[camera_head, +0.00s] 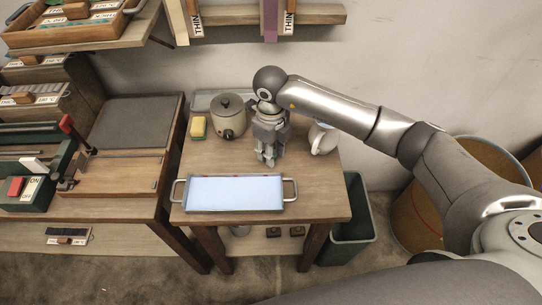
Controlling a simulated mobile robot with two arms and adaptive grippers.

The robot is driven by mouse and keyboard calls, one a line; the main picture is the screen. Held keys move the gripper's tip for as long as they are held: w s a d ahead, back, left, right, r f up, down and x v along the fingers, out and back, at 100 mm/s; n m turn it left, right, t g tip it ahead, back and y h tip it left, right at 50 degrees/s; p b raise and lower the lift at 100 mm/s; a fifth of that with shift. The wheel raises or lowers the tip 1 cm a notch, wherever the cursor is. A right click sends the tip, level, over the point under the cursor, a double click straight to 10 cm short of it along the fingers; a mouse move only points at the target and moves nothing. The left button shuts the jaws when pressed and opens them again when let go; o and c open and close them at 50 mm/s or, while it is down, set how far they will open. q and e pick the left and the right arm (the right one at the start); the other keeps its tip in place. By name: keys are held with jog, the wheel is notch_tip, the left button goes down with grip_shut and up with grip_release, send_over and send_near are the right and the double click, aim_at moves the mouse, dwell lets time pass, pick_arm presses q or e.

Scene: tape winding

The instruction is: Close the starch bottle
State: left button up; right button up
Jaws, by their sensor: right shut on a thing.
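My right gripper (267,160) points down above the back middle of the small wooden table (322,190). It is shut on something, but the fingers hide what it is. I cannot make out the starch bottle or its cap clearly; either may be hidden by the gripper. My left gripper is not in view.
A lidded pot (228,117) and a yellow-green sponge (198,127) stand left of the gripper. A white jug-like vessel (323,139) stands right. A metal-handled tray (235,193) with a pale blue surface lies in front. A bin (348,225) stands beside the table.

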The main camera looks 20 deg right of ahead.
jog(key=s+a+r+b, duration=0.2)
jog(key=s+a+r, duration=0.6)
jog(key=a+r, duration=0.2)
jog(key=shift+a+r+b, duration=0.15)
jog(key=shift+a+b, duration=0.15)
jog(key=shift+a, duration=0.55)
jog(key=shift+d, duration=0.1)
jog(key=s+d+f+n, duration=0.1)
jog(key=s+d+n, duration=0.2)
jog(key=d+n, duration=0.4)
jog(key=s+d+n, duration=0.3)
jog(key=d+n, duration=0.5)
jog(key=n, duration=1.4)
jog(key=shift+d+f, duration=0.25)
jog(key=shift+f, duration=0.1)
